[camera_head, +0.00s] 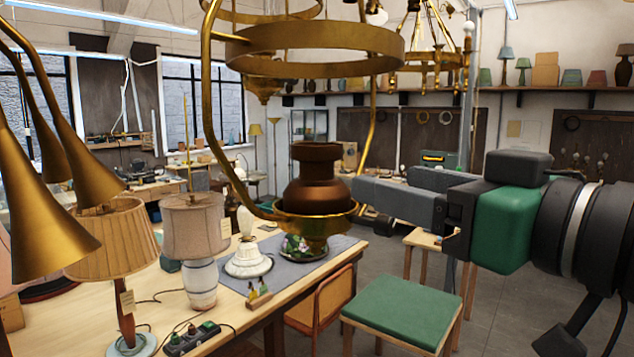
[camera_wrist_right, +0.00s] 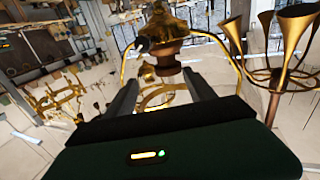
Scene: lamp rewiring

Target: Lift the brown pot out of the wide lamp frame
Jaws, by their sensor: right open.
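The brown pot (camera_head: 318,192) sits upright in the brass cup at the bottom of the wide lamp frame (camera_head: 315,222), which hangs in the middle of the head view. The frame has a broad brass ring (camera_head: 315,45) above the pot and curved side arms. My right gripper (camera_head: 382,181) comes in from the right, open, with its fingers pointing at the pot. In the right wrist view the pot (camera_wrist_right: 167,48) appears upside down, just beyond and between the fingertips (camera_wrist_right: 160,77). Contact cannot be told. My left gripper is not in view.
Brass horn-shaped shades (camera_head: 40,220) hang at the left. A workbench (camera_head: 120,300) below carries a pleated lamp (camera_head: 115,240), a beige-shaded lamp (camera_head: 195,228) and a white lamp base (camera_head: 248,262). A green-topped stool (camera_head: 400,310) stands below my right gripper.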

